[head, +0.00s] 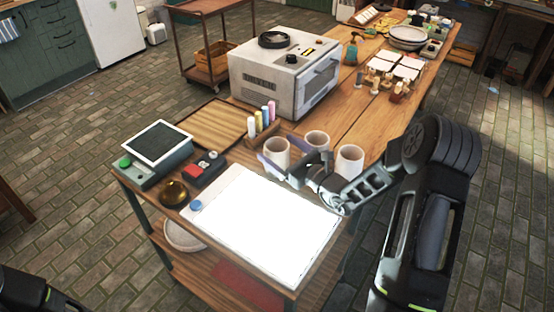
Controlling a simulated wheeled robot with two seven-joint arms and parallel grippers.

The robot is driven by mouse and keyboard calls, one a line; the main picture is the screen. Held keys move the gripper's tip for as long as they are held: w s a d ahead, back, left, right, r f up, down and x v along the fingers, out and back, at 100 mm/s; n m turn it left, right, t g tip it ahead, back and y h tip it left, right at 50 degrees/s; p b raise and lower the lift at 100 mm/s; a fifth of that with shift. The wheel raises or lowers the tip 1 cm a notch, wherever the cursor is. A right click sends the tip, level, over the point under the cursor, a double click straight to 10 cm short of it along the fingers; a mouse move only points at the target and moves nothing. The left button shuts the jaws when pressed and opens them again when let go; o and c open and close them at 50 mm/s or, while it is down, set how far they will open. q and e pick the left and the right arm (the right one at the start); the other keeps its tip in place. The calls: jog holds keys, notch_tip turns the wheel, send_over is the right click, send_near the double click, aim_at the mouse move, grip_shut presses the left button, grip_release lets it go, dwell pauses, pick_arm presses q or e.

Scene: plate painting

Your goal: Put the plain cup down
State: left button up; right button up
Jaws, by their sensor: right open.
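Three pale cups stand in a group on the wooden table behind the white sheet: a left cup (276,147), a middle cup (317,138) and a right cup (349,157). No decoration shows clearly on any of them, so I cannot tell which is the plain one. My right gripper (278,158) reaches in from the right, low over the table. It is open, with its fingers at the left cup. The fingers hide part of that cup's lower side, and I cannot tell whether they touch it. My left gripper is out of view.
A white sheet (265,225) covers the table's front. Left of it are a brass bowl (173,194), a red-and-black box (206,168) and a dark-screened device (157,143). Colored bottles (264,117) stand behind the cups. A kiln-like oven (285,75) stands farther back.

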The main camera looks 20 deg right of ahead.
aim_at(269, 142)
jog(key=x, duration=0.4)
jog(key=shift+w+a+p, duration=0.1)
jog(key=shift+w+p, duration=0.15)
jog(key=shift+p, duration=0.05)
jog(key=shift+c, duration=0.4)
jog(key=c, duration=1.7)
